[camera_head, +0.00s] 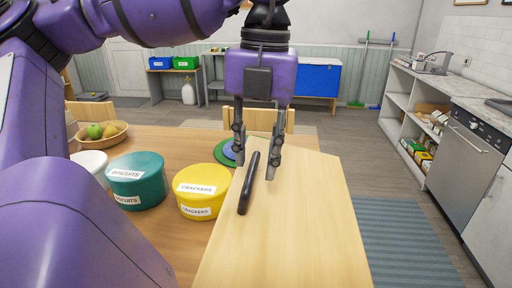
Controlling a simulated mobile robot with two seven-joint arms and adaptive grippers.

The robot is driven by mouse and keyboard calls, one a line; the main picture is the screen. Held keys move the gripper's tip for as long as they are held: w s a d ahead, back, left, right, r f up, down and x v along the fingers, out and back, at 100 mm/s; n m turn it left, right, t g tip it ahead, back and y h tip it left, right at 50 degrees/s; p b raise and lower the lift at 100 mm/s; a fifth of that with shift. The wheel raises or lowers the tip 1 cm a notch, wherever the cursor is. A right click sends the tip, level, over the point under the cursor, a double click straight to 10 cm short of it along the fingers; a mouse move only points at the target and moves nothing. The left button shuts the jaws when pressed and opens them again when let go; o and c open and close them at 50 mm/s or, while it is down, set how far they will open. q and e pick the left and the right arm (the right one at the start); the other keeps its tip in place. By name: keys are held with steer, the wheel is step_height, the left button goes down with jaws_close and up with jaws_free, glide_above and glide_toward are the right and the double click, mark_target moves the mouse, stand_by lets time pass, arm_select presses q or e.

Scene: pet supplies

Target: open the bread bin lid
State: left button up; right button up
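The bread bin lid (305,225) is a pale wooden panel in the lower middle of the head view, and it looks closed. A long black bar handle (247,190) runs along its left part. My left gripper (255,170) comes down from above with its two dark fingers spread apart. The far end of the handle shows between the fingers in the picture, with gaps on both sides. I cannot tell how high the fingertips are above the lid. The bin's body is mostly hidden below the lid. My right gripper is out of view.
Left of the bin on the wooden table (172,232) stand a yellow crackers tin (204,180), a teal biscuits tin (136,170) and a white container (91,162). A fruit basket (99,136) and a green plate (222,146) lie behind. Open floor lies right.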

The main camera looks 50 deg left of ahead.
arm_select(q)
steer(key=shift+f, duration=0.1)
jaws_close()
steer(key=c, duration=0.7)
jaws_free()
steer(key=o, duration=0.7)
step_height(320, 180, up, 12)
steer(key=shift+w+d, duration=0.25)
steer(key=shift+d, duration=0.05)
